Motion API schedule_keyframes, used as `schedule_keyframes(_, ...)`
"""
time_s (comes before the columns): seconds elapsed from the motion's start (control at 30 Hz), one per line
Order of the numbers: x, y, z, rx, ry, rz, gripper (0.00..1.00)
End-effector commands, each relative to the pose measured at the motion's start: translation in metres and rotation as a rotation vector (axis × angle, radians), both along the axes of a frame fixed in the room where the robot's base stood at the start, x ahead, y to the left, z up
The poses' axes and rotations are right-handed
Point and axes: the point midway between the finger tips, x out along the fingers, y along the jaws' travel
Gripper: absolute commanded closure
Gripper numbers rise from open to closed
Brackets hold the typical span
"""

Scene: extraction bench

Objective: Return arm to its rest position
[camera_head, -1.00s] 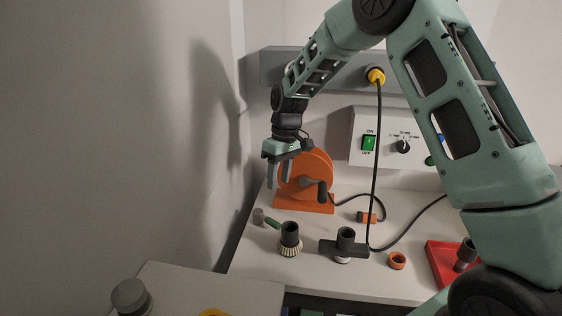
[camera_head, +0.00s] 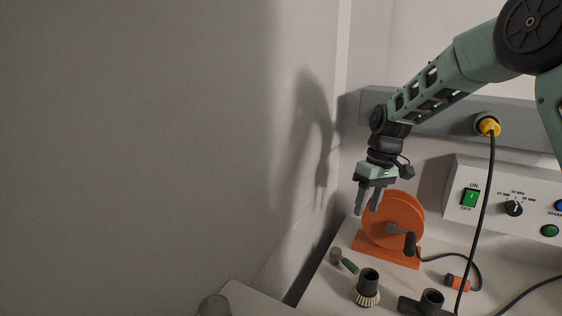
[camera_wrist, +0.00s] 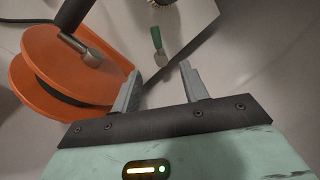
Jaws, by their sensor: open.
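My gripper (camera_head: 368,198) hangs at the end of my arm with its fingers pointing down, in front of the orange reel (camera_head: 393,218) and near the left wall. It is open, with nothing between its fingers. In the wrist view the two grey fingers (camera_wrist: 162,88) stand apart. The orange reel (camera_wrist: 62,72) fills the left of that view, beside the left finger. The camera does not show whether the finger touches the reel, though a gap seems to show.
A control box (camera_head: 505,200) with a green switch is on the back wall. A black cable (camera_head: 487,190) hangs from a yellow plug (camera_head: 489,127). A brush (camera_head: 367,288), a green-handled tool (camera_head: 349,265) and a black T-shaped piece (camera_head: 428,304) are on the bench (camera_head: 328,290).

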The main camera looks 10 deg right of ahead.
Motion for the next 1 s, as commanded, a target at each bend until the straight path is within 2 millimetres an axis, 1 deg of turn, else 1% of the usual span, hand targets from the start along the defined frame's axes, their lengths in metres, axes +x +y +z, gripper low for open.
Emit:
schedule_keyframes(0.03, -0.010, 0.016, 0.010, 0.000, -0.003, 0.017, 0.56)
schedule_keyframes(0.07, -0.017, 0.026, 0.015, 0.000, -0.005, 0.023, 0.56)
schedule_keyframes(0.17, -0.055, 0.069, 0.036, -0.005, -0.013, 0.057, 0.56)
schedule_keyframes(0.2, -0.076, 0.088, 0.044, -0.010, -0.016, 0.072, 0.56)
schedule_keyframes(0.23, -0.094, 0.101, 0.050, -0.013, -0.019, 0.085, 0.56)
schedule_keyframes(0.27, -0.111, 0.113, 0.056, -0.018, -0.023, 0.097, 0.56)
schedule_keyframes(0.3, -0.136, 0.128, 0.063, -0.025, -0.029, 0.113, 0.56)
schedule_keyframes(0.33, -0.156, 0.137, 0.067, -0.031, -0.033, 0.126, 0.56)
schedule_keyframes(0.37, -0.175, 0.145, 0.071, -0.038, -0.038, 0.138, 0.56)
schedule_keyframes(0.4, -0.202, 0.154, 0.075, -0.047, -0.046, 0.154, 0.56)
schedule_keyframes(0.47, -0.240, 0.161, 0.079, -0.061, -0.058, 0.175, 0.56)
schedule_keyframes(0.5, -0.263, 0.163, 0.080, -0.070, -0.067, 0.188, 0.56)
schedule_keyframes(0.6, -0.308, 0.161, 0.080, -0.092, -0.087, 0.209, 0.56)
schedule_keyframes(0.7, -0.335, 0.155, 0.077, -0.106, -0.100, 0.220, 0.56)
schedule_keyframes(0.77, -0.344, 0.153, 0.076, -0.112, -0.106, 0.224, 0.56)
schedule_keyframes(0.87, -0.350, 0.151, 0.074, -0.114, -0.109, 0.224, 0.56)
schedule_keyframes(1.0, -0.350, 0.151, 0.074, -0.115, -0.108, 0.224, 0.56)
